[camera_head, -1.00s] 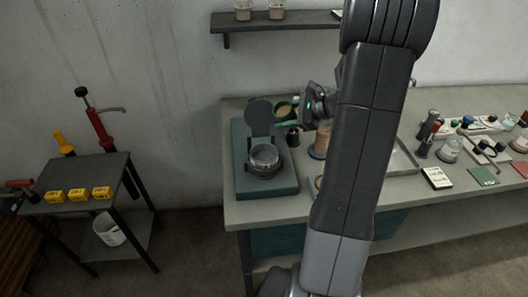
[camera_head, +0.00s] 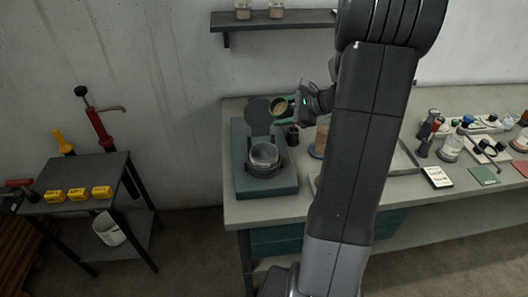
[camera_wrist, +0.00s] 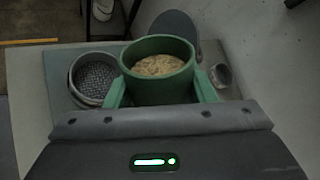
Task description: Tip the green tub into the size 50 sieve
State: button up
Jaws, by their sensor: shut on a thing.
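My gripper (camera_wrist: 160,92) is shut on the green tub (camera_wrist: 158,88), which fills the middle of the wrist view and holds a pale, grainy material. In the head view the tub (camera_head: 281,110) is held above the bench, tilted with its mouth partly toward the camera, behind and to the right of the sieve. The round metal sieve (camera_head: 264,155) sits on the teal base; its mesh (camera_wrist: 95,80) looks empty in the wrist view, left of the tub. I cannot read a size on it. A round dark lid (camera_head: 257,110) stands upright behind the sieve.
The teal base (camera_head: 280,185) lies at the bench's left end. A small dark cup (camera_head: 292,136) stands right of the sieve, and an orange-brown jar (camera_head: 320,143) is partly behind my arm. Bottles (camera_head: 450,148) and cards stand farther right. A black side table (camera_head: 75,175) is at left.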

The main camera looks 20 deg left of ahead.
jog(key=shift+s+a+f+n+t+h+b, duration=0.15)
jog(key=shift+f+n+t+h+b, duration=0.4)
jog(key=shift+b, duration=0.45)
jog(key=shift+r+n+t, duration=0.25)
jog(key=shift+r+t, duration=0.05)
jog(key=shift+t, duration=0.15)
dwell(0.6)
jog(key=shift+s+f+n+t+h+b, duration=0.15)
jog(key=shift+f+n+t+h+b, duration=0.8)
jog(key=shift+b, duration=0.8)
dwell(0.8)
jog(key=shift+s+a+f+n+t+b, duration=0.2)
jog(key=shift+s+f+t+b, duration=0.15)
jog(key=shift+f+b, duration=0.2)
jog(key=shift+s+a+f+n+t+b, duration=0.15)
jog(key=shift+s+f+t+b, duration=0.15)
jog(key=shift+f+b, duration=0.25)
jog(key=shift+s+a+f+n+t+h+b, duration=0.15)
jog(key=shift+f+n+t+h+b, duration=0.25)
jog(key=shift+b, duration=0.3)
dwell(0.8)
jog(key=shift+s+r+t, duration=0.1)
jog(key=shift+t, duration=0.3)
dwell(0.4)
